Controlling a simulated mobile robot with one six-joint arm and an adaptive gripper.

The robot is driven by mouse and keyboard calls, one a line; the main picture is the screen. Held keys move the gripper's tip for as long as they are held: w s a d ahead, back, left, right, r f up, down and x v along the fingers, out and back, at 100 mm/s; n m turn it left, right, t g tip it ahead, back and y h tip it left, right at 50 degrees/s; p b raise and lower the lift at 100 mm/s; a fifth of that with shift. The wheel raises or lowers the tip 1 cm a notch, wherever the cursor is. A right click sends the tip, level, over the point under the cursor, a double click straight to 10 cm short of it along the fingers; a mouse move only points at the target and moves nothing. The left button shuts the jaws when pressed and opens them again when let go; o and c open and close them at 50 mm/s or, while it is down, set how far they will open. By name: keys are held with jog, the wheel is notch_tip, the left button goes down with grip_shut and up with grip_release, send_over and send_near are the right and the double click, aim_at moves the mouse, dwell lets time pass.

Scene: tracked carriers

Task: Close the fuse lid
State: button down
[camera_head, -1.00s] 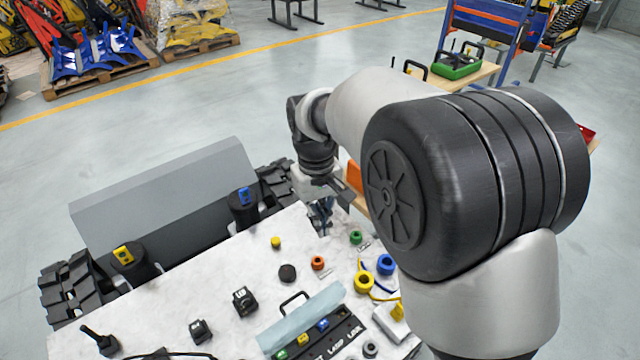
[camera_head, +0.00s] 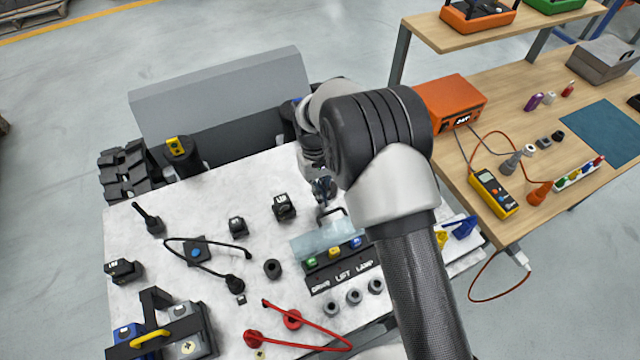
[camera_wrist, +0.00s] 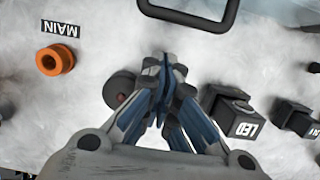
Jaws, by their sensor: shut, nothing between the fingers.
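The fuse lid (camera_head: 312,243) is a pale translucent blue pane with a black loop handle at its far edge. It stands raised behind the fuse box (camera_head: 343,280), which is labelled DRIVE, LIFT and LAMP. The green, yellow and blue fuses are uncovered. My gripper (camera_head: 323,190) is just behind the handle, above the white panel. In the wrist view my gripper (camera_wrist: 163,70) is shut and empty, pointing toward the lid's handle (camera_wrist: 192,20) with a gap between.
The LED block (camera_wrist: 235,112) is close to my fingers at right, with a dark round knob (camera_wrist: 120,90) at left. An orange ring (camera_wrist: 54,60) sits by the MAIN label. My arm hides part of the panel's right side. A wooden bench (camera_head: 540,150) stands to the right.

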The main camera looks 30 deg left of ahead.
aim_at(335, 224)
jog(key=shift+x, duration=0.85)
jog(key=shift+s+d+r+b, duration=0.15)
jog(key=shift+s+d+r, duration=0.15)
jog(key=shift+r, duration=0.25)
jog(key=shift+s+d+r+b, duration=0.1)
jog(key=shift+s+d+r, duration=0.2)
jog(key=shift+r, duration=0.25)
jog(key=shift+s+d+r+b, duration=0.2)
jog(key=shift+d+r, duration=0.15)
jog(key=shift+r, duration=0.25)
